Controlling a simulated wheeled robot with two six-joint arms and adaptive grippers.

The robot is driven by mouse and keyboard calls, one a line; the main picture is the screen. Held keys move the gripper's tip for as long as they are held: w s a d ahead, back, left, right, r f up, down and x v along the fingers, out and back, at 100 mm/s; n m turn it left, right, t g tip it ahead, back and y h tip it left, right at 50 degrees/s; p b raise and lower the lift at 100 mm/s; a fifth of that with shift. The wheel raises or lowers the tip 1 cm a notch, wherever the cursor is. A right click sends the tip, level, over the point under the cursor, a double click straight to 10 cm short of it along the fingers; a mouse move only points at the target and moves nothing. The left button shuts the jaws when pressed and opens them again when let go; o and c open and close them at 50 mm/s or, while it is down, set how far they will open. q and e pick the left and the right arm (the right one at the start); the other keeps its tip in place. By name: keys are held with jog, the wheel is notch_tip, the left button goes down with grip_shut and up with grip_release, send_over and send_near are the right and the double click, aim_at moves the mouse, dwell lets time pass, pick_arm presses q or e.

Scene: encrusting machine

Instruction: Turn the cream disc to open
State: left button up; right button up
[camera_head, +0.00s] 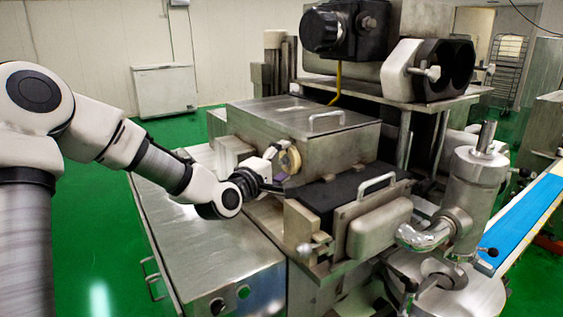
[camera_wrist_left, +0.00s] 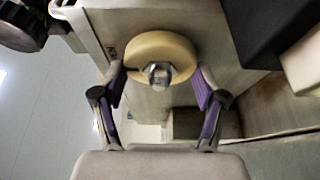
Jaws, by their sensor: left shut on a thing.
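The cream disc (camera_head: 290,160) is mounted on the side of the steel housing of the encrusting machine (camera_head: 320,130). In the left wrist view the cream disc (camera_wrist_left: 160,52) shows a metal hex nut (camera_wrist_left: 159,74) at its centre. My left gripper (camera_head: 278,168) reaches the disc from the left in the head view. The right gripper is not in view.
A black-topped block with a handle (camera_head: 375,185) stands right of the disc. A steel cabinet (camera_head: 205,235) lies below my left arm. A steel cylinder (camera_head: 475,185) and a blue conveyor belt (camera_head: 525,225) are at the right. Green floor is clear at the left.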

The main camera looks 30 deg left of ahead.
pick_arm(q)
jog(key=shift+r, duration=0.1)
dwell(0.4)
jog(key=o, duration=1.2)
jog(key=shift+w, duration=0.1)
